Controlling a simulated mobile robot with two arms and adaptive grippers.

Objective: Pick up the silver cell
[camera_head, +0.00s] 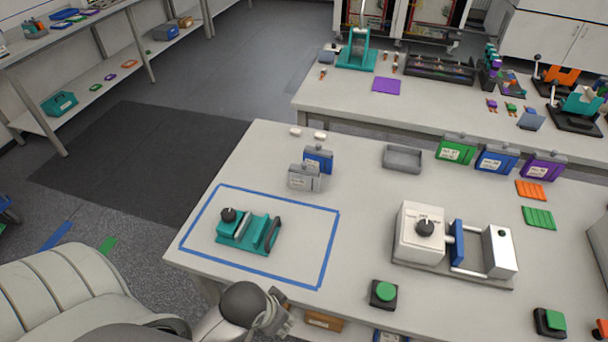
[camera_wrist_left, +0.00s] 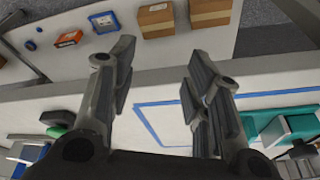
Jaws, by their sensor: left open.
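The silver cell (camera_head: 304,178) stands upright on the near table, a grey block with a white label. It is just beyond the blue tape rectangle and in front of a blue cell (camera_head: 318,159). My left gripper (camera_head: 278,312) is low at the table's front edge, well short of the silver cell. In the left wrist view its two fingers (camera_wrist_left: 158,82) are spread apart with nothing between them. I cannot make out the silver cell in the left wrist view. My right gripper does not show.
A teal fixture (camera_head: 249,232) with a black knob sits inside the blue tape rectangle (camera_head: 328,247). A white machine (camera_head: 420,233) holding a blue cell and a green button (camera_head: 384,293) are to the right. A grey tray (camera_head: 402,158) lies farther back. The table's middle is clear.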

